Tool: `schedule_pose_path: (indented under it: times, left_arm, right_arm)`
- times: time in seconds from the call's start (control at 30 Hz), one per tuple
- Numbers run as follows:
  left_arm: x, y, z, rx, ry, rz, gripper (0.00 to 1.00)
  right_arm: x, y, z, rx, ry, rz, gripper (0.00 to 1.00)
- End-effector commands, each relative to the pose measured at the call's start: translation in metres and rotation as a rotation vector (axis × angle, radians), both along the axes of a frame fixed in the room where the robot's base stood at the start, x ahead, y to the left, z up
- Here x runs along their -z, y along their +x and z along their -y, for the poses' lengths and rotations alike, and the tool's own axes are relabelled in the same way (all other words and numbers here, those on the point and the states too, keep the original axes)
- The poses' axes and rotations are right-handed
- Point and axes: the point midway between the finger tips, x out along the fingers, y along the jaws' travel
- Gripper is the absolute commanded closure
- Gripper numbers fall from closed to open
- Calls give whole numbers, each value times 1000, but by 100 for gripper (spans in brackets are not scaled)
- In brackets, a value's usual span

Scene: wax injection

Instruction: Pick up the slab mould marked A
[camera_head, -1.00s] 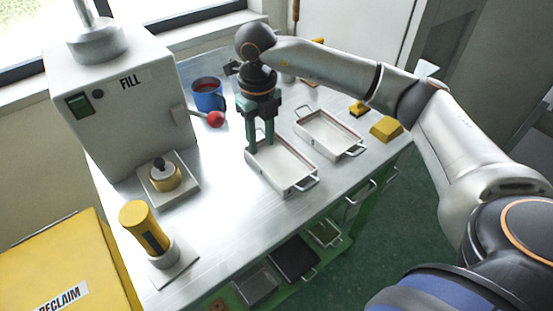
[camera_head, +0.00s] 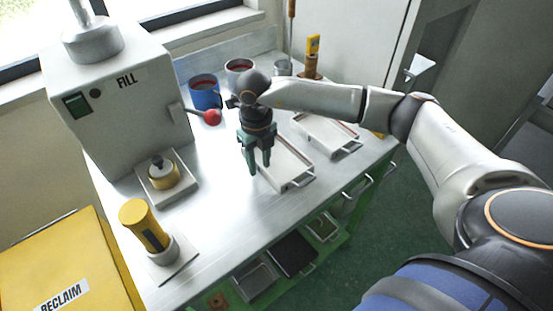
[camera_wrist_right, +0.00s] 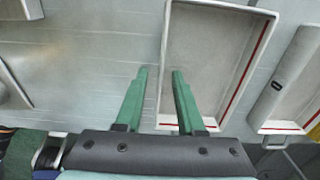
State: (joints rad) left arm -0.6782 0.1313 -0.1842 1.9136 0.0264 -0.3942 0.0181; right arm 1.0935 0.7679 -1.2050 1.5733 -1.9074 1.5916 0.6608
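Two pale shallow slab moulds with wire handles lie on the metal bench. The left mould (camera_head: 292,163) is under my right gripper, and the right mould (camera_head: 328,134) lies behind it to the right. No letter A is readable on either. My right gripper (camera_head: 260,168) points down, open and empty, at the left mould's left long side. In the right wrist view, the fingers (camera_wrist_right: 160,73) appear either side of that mould's (camera_wrist_right: 217,55) left wall. I cannot tell their height or whether they touch. The gripper hides the mould's far left part. My left gripper is not in view.
The FILL machine (camera_head: 115,120) with a red-knobbed lever stands left. A blue mug (camera_head: 205,94) and white mug (camera_head: 238,72) stand behind. A brass-coloured piece (camera_head: 163,172) and yellow cylinder (camera_head: 143,225) stand front left. Bare bench (camera_head: 225,205) lies between. A dark tray (camera_head: 293,254) sits below.

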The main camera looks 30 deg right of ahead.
Motion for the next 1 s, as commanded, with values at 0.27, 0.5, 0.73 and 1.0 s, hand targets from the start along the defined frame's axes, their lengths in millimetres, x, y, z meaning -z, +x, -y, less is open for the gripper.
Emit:
schedule_pose_path:
  times: [0.27, 0.5, 0.73, 1.0]
  left_arm:
    - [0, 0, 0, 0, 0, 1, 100]
    - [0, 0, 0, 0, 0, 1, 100]
    - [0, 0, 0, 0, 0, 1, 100]
    - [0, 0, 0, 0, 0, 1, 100]
  right_arm:
    - [-1, 0, 0, 0, 0, 0, 95]
    - [-1, 0, 0, 0, 0, 0, 100]
    - [-1, 0, 0, 0, 0, 1, 100]
    - [-1, 0, 0, 0, 0, 1, 100]
